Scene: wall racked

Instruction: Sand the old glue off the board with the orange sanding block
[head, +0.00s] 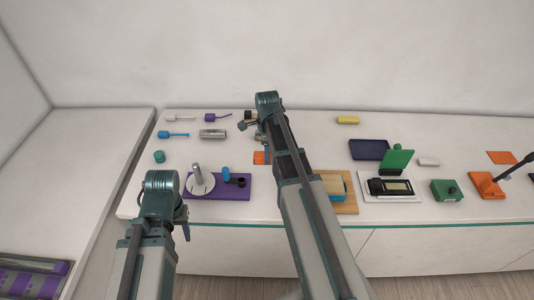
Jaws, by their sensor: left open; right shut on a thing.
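An orange block (260,158), taken as the sanding block, shows just left of my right forearm, which hides part of it. My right gripper (262,138) is shut and points down right above this block; the contact itself is too small to see clearly. A tan wooden board (347,206) lies near the table's front edge, right of my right forearm, with a blue and yellow piece (337,186) on it. Any glue on it cannot be made out. My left gripper (185,219) is open and empty at the front left, beside the purple base.
A purple base (236,194) with a post and disc stands front left. A navy tray (369,149), green panel (398,162), green box (446,190) and orange-based tool (485,184) fill the right. Small tools lie back left; a yellow block (348,120) lies at the back.

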